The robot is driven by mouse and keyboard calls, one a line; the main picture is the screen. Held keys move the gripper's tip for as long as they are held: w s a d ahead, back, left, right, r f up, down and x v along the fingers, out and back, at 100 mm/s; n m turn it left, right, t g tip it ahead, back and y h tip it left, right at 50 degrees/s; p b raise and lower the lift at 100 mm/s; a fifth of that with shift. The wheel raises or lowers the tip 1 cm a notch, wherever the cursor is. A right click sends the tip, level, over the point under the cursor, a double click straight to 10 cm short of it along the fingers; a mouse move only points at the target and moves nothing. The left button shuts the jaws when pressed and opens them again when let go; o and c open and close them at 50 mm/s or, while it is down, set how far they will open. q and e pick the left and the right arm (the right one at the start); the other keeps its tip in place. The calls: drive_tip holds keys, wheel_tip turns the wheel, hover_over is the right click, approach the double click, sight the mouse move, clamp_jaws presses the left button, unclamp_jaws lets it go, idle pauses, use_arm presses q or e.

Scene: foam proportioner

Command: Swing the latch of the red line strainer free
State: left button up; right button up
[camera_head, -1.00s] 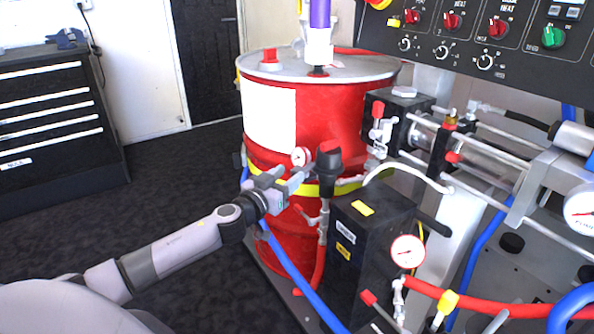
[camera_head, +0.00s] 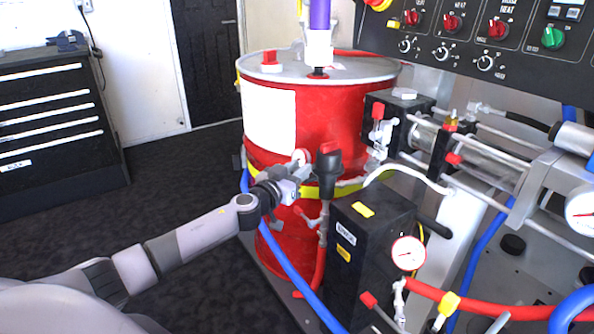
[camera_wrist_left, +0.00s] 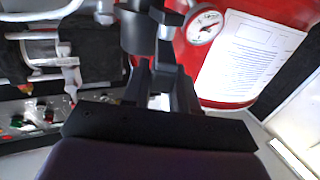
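The red line strainer (camera_head: 328,170) is a dark body with a red cap, standing upright in front of the red drum; it shows as a black cylinder in the left wrist view (camera_wrist_left: 138,35). My left gripper (camera_head: 304,175) is at its left side, just below the small round gauge (camera_head: 301,157). In the left wrist view my two dark fingers (camera_wrist_left: 161,72) stand apart, with grey and dark parts near the tips. I cannot make out the latch clearly or whether the fingers grip it. My right gripper is not in view.
The red drum (camera_head: 345,110) stands close behind the gripper. A black box (camera_head: 370,245) with labels is right of the strainer. A blue hose (camera_head: 285,262) runs below my left arm. The dark floor (camera_head: 175,180) at left is clear.

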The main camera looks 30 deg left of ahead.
use_arm(q)
drive_tip(key=shift+d+n+y, duration=0.15)
drive_tip(key=shift+n+y, duration=0.15)
drive_tip(key=shift+y, duration=0.1)
clamp_jaws()
drive_tip(key=shift+d+f+n+y, duration=0.1)
drive_tip(key=shift+d+n+y, duration=0.15)
drive_tip(key=shift+n+y, duration=0.4)
drive_tip(key=n+g+y+b, duration=0.2)
drive_tip(key=y+b, duration=0.1)
drive_tip(key=b, duration=0.1)
drive_tip(key=w+d+n+g+y+b, duration=0.1)
drive_tip(key=n+g+y+b, duration=0.1)
drive_tip(key=n+y+b, duration=0.1)
drive_tip(key=d+n+g+y+b, duration=0.1)
drive_tip(key=n+g+y+b, duration=0.1)
drive_tip(key=y+b, duration=0.3)
drive_tip(key=shift+w+d+n+b, duration=0.15)
drive_tip(key=shift+w+n+b, duration=0.1)
drive_tip(key=shift+b, duration=0.85)
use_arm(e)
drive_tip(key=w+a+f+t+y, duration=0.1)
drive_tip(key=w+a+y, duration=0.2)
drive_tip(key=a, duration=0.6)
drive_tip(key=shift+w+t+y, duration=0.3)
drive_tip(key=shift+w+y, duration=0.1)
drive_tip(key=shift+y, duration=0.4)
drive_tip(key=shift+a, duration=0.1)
